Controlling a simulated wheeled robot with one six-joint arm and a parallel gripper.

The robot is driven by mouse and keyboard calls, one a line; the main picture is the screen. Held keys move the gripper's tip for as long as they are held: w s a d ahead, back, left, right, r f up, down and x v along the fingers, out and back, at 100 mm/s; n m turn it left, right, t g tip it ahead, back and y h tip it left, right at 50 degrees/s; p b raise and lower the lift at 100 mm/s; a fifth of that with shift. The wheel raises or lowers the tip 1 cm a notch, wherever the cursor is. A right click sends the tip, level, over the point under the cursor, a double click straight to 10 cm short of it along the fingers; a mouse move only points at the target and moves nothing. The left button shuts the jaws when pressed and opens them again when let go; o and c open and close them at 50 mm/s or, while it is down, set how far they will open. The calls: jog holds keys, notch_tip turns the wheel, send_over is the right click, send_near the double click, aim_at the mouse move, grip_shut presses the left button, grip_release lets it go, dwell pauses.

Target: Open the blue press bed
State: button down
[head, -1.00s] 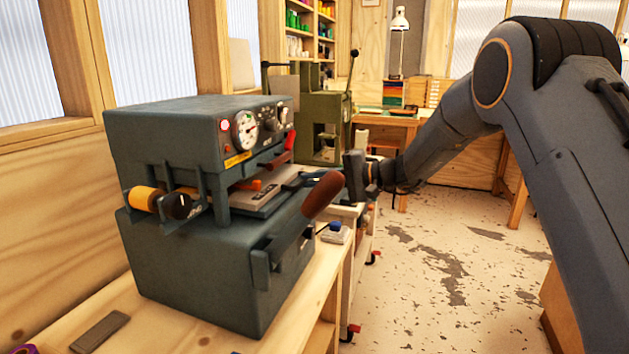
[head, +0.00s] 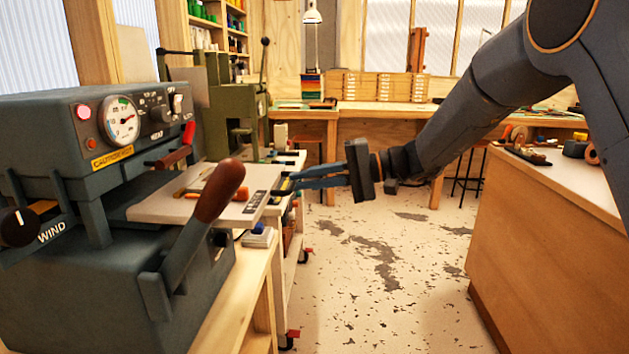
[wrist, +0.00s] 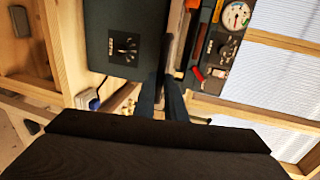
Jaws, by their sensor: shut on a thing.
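The blue-grey press (head: 60,130) stands on a wooden bench at left, with a dial, a red-handled lever and a brown-handled lever (head: 219,190) on it. Its flat grey bed (head: 160,207) sticks out of the slot toward the right. A tool with an orange end (head: 241,193) lies on the bed. My gripper (head: 287,186) is shut at the outer edge of the bed. In the wrist view its dark fingers (wrist: 166,92) close on the bed's end, and the press body (wrist: 110,40) shows beside them. The exact grip spot is partly hidden.
A green press (head: 225,105) stands behind on the bench side. A wooden counter (head: 560,240) is at right. Open floor (head: 380,270) lies between them.

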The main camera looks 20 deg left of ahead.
jog(key=shift+w+d, duration=0.15)
jog(key=shift+d, duration=0.35)
jog(key=c, duration=1.8)
grip_release()
jog(key=shift+b+v, duration=0.8)
jog(key=shift+v, duration=3.1)
